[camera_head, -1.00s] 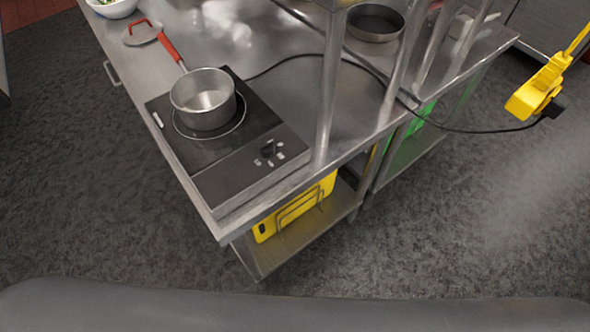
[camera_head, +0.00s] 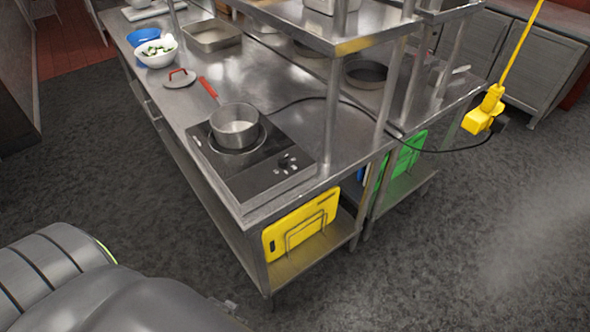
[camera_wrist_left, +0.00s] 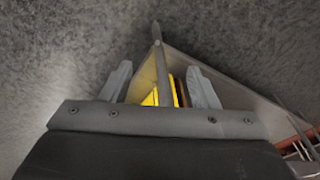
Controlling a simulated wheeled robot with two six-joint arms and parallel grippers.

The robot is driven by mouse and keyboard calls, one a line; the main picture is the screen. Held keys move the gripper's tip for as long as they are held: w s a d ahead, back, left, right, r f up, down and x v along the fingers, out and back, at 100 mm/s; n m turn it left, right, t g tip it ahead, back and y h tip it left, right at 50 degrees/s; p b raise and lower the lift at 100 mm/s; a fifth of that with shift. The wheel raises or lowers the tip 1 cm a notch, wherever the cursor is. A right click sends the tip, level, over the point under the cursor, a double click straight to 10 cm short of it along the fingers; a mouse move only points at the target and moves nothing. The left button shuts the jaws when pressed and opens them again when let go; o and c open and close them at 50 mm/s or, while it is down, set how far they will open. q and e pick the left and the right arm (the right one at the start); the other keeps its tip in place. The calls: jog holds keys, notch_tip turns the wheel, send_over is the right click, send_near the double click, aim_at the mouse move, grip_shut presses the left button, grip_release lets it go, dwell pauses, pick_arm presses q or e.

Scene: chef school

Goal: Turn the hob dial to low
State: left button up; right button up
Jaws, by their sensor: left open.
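The hob dial (camera_head: 285,160) is a small black knob on the front panel of the black portable hob (camera_head: 262,178), near the corner of the steel table. A steel saucepan (camera_head: 234,127) with a red handle stands on the hob plate. My left arm comes in at the lower left of the head view, well apart from the hob. In the left wrist view my left gripper (camera_wrist_left: 161,84) is open, with nothing between its fingers. Beyond it are a table leg and something yellow. The dial does not show in the wrist view. My right gripper is not in view.
The steel table (camera_head: 330,145) has shelf posts beside the hob. A lid (camera_head: 179,78), a white bowl (camera_head: 156,54) and a pan (camera_head: 367,73) are on it. A yellow board (camera_head: 300,226) is in a rack below. A yellow socket (camera_head: 484,112) hangs at right. Floor in front is clear.

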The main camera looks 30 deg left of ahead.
pick_arm(q)
jog(key=w+r+p, duration=0.2)
jog(key=w+r, duration=0.1)
jog(key=r, duration=0.6)
jog(key=w+r+p, duration=0.2)
jog(key=w+r, duration=0.1)
jog(key=r, duration=0.6)
pick_arm(e)
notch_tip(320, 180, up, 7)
jog(key=p, duration=0.2)
pick_arm(q)
notch_tip(320, 180, up, 29)
jog(key=n+g+h, duration=0.1)
jog(key=n+g, duration=0.1)
jog(key=n, duration=1.1)
send_over(283, 157)
notch_tip(283, 157, down, 10)
jog(key=b, duration=0.6)
jog(key=shift+r+b, duration=0.15)
jog(key=shift+b, duration=0.25)
notch_tip(283, 157, down, 7)
jog(key=shift+r+p, duration=0.1)
jog(key=shift+p, duration=0.95)
jog(key=shift+f, duration=0.55)
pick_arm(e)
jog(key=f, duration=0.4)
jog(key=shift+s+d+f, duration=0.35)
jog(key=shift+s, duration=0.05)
